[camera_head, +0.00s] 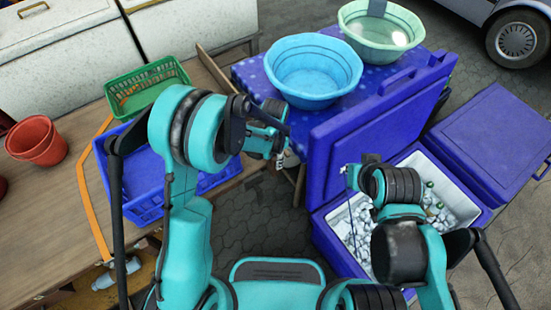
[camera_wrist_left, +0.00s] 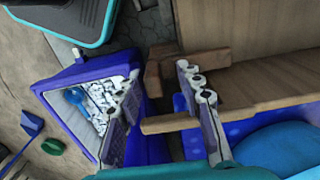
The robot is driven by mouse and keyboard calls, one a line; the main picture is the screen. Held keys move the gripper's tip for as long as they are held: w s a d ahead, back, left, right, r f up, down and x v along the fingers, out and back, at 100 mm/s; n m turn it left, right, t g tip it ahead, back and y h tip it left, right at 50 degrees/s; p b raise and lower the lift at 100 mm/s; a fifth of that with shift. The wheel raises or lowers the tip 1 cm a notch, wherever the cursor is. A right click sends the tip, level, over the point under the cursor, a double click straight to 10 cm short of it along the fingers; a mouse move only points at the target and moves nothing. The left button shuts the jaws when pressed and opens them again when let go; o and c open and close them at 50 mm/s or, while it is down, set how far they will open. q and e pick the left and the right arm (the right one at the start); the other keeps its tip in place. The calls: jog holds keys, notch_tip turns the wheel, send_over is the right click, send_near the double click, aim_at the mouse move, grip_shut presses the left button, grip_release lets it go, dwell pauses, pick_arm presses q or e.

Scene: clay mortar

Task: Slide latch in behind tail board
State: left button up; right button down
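My left gripper (camera_head: 280,152) is at the gap between the wooden cart and the dotted blue table. In the left wrist view my left gripper (camera_wrist_left: 160,72) has its two fingers wide apart. A wooden bar (camera_wrist_left: 168,123) shows between the fingers, not visibly clamped. A wooden hooked block (camera_wrist_left: 154,76), perhaps the latch, lies just past the fingertips. A broad wooden board (camera_wrist_left: 275,72), perhaps the tail board, is right of the fingers. In the head view my arm hides the latch area; an upright plank (camera_head: 216,70) shows behind it. My right gripper (camera_head: 350,178) is small and partly hidden above the ice cooler.
A blue cooler of ice (camera_head: 340,220) stands on the right, its lid (camera_head: 370,115) raised. Basins, one blue (camera_head: 312,70) and one green (camera_head: 382,32), sit on the table. Blue (camera_head: 150,170) and green (camera_head: 135,88) baskets and a red pot (camera_head: 36,141) stand on the cart.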

pick_arm(q)
jog(key=shift+s+d+r, duration=0.1)
notch_tip(320, 180, up, 12)
dwell(0.5)
dwell(0.4)
jog(key=s+a+r+n+t, duration=0.3)
jog(key=s+a+r+n, duration=0.1)
jog(key=s+a, duration=0.3)
jog(key=s+a+r+n+t, duration=0.4)
jog(key=s+a+r+n, duration=0.1)
jog(key=s+a, duration=0.3)
jog(key=shift+a+r+n, duration=0.2)
jog(key=shift+r+n, duration=0.05)
jog(key=shift+n, duration=0.65)
dwell(1.0)
